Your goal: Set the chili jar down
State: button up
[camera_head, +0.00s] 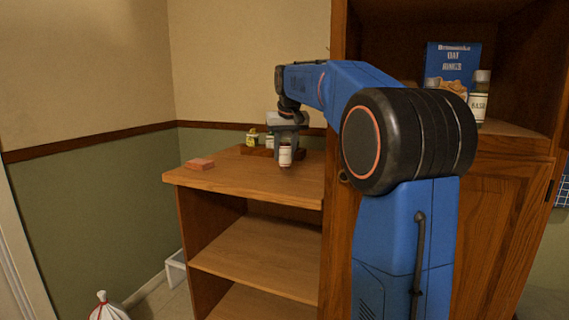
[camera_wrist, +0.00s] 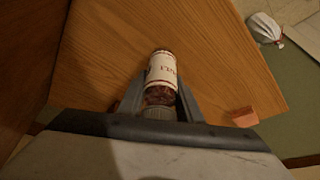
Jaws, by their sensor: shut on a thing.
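The chili jar (camera_wrist: 162,72) is a small clear jar with dark red contents and a white label. It also shows in the head view (camera_head: 285,156) over the wooden counter (camera_head: 245,180). My gripper (camera_wrist: 158,98) is shut on the jar, with a finger on each side of it. In the head view my gripper (camera_head: 284,140) points down over the counter. I cannot tell whether the jar's base touches the wood. The counter top (camera_wrist: 205,60) fills much of the wrist view.
An orange-pink block (camera_head: 200,164) lies near the counter's left edge. A yellow-labelled jar (camera_head: 252,138) and another jar stand at the back in a low wooden rack. A blue box (camera_head: 452,65) and a basil jar (camera_head: 480,98) stand in the cabinet.

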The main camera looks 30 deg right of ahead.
aim_at(286, 143)
jog(key=shift+f, duration=1.7)
jog(key=o, duration=1.1)
jog(key=shift+f, duration=0.1)
jog(key=v, duration=1.2)
jog(key=shift+a, duration=0.1)
